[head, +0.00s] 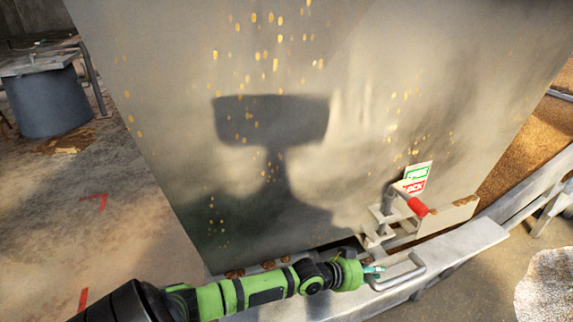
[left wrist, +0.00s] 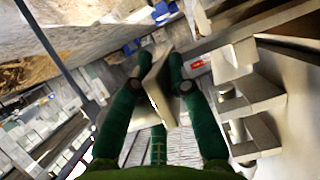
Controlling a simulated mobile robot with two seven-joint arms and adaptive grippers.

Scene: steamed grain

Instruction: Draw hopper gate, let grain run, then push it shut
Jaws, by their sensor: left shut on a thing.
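The grey metal hopper (head: 330,110) fills the middle of the head view. At its lower right a looped metal gate handle (head: 418,268) lies over a pale ledge. My left gripper (head: 374,269) is at the left side of this handle and shut on it. In the left wrist view, the fingers of my left gripper (left wrist: 158,62) are on either side of a flat pale metal part of the handle (left wrist: 156,82). I cannot tell how far the gate is drawn. My right gripper is not in view.
A red-gripped lever (head: 418,207) on a bracket sits just above the handle, beside a green and red sign (head: 416,178). The pale metal ledge (head: 470,243) runs along the hopper's foot. Brown grain (head: 528,160) lies at the right. Open floor (head: 90,220) lies at the left.

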